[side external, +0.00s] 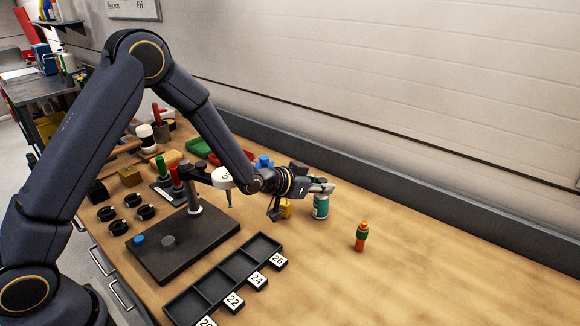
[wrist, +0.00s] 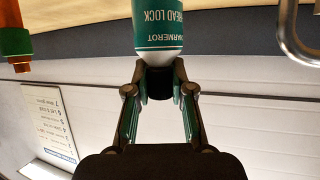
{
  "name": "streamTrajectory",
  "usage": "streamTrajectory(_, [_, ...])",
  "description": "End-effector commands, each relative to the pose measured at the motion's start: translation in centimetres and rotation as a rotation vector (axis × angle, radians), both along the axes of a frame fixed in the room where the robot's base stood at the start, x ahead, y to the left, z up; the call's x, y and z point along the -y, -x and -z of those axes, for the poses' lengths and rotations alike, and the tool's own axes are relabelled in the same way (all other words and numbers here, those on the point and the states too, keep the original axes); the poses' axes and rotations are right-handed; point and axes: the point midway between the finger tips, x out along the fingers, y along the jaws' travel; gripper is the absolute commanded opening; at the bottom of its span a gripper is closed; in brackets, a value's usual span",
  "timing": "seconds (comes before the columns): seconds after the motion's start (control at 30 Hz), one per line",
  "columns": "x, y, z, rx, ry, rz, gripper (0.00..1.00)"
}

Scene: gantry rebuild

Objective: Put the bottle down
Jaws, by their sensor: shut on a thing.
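The bottle (side external: 320,206) is small, with a teal and white label. It hangs below my gripper (side external: 318,186) in the side external view, over the right part of the bench near the back. The bottle looks upright. I cannot tell whether its base touches the bench top.
An orange piece with a green band (side external: 361,236) stands to the right on the wooden bench (side external: 450,270). A yellow block (side external: 285,208) is close to the left. A black numbered tray (side external: 225,278) and dark plate (side external: 180,250) lie nearer. The bench's right side is clear.

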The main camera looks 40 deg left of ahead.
Motion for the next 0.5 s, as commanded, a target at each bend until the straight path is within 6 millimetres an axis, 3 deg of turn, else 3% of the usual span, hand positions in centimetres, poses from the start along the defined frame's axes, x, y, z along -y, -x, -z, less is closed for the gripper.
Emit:
streamTrajectory(0.3, [-0.02,0.00,0.27,0.000,0.000,0.000,0.00])
streamTrajectory(0.33, [-0.02,0.01,0.34,-0.001,0.000,0.000,0.23])
streamTrajectory(0.5, [-0.03,0.01,0.27,0.000,0.000,0.000,0.41])
